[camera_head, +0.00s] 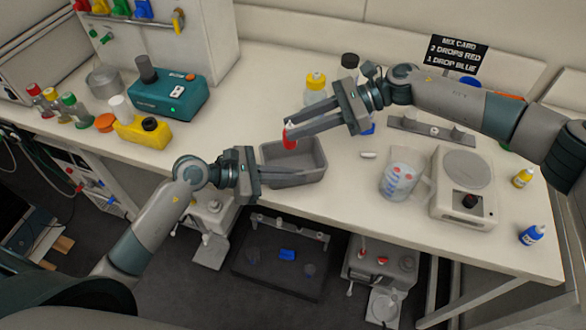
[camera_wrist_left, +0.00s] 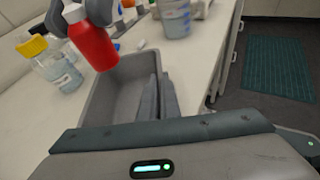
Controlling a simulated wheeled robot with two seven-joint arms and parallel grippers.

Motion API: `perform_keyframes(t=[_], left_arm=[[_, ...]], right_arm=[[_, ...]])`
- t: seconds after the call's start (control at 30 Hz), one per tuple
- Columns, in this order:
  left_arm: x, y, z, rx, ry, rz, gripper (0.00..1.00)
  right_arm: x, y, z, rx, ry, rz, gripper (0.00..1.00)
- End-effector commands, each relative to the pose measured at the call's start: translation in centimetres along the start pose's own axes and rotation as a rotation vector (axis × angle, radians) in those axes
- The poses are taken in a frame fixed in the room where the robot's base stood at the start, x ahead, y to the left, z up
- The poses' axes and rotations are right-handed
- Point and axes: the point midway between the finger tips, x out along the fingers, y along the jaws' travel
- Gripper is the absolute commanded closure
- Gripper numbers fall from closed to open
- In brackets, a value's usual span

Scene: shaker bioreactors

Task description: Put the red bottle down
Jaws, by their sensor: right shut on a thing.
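The red bottle (camera_head: 289,139) with a white cap is in my right gripper (camera_head: 297,131), which is shut on it near its top. The bottle is at the far left part of the grey open bin (camera_head: 312,153); its height over the bin is hard to tell. In the left wrist view the red bottle (camera_wrist_left: 94,47) hangs by the bin's far end, with the right fingers at its cap. My left gripper (camera_head: 312,175) is at the bin's near side. Its fingers (camera_wrist_left: 159,95) are close together along the bin's wall; whether they pinch it is unclear.
A yellow-capped bottle (camera_head: 315,88) stands behind the bin. A measuring beaker (camera_head: 398,180) and a white scale-like device (camera_head: 462,185) stand to the right. A teal device (camera_head: 172,97) and a yellow container (camera_head: 141,133) stand left. The bench's front edge is near the bin.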

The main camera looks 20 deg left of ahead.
Motion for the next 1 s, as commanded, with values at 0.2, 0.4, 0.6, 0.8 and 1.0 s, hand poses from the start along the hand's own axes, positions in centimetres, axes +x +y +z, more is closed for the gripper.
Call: perform_keyframes(t=[0.2,0.4,0.6,0.8,1.0], left_arm=[[0.0,0.0,0.0,0.000,0.000,0.000,1.00],[0.0,0.0,0.0,0.000,0.000,0.000,1.00],[0.0,0.0,0.0,0.000,0.000,0.000,1.00],[0.0,0.0,0.0,0.000,0.000,0.000,1.00],[0.0,0.0,0.0,0.000,0.000,0.000,1.00]], right_arm=[[0.6,0.0,-1.3,0.002,0.000,0.000,0.93],[1.8,0.0,-4.2,0.003,0.001,-0.001,0.93],[2.4,0.0,-5.7,0.001,0.000,-0.001,0.93],[2.4,0.0,-5.8,0.001,0.000,-0.001,0.93],[2.6,0.0,-6.3,0.002,0.001,-0.001,0.93]])
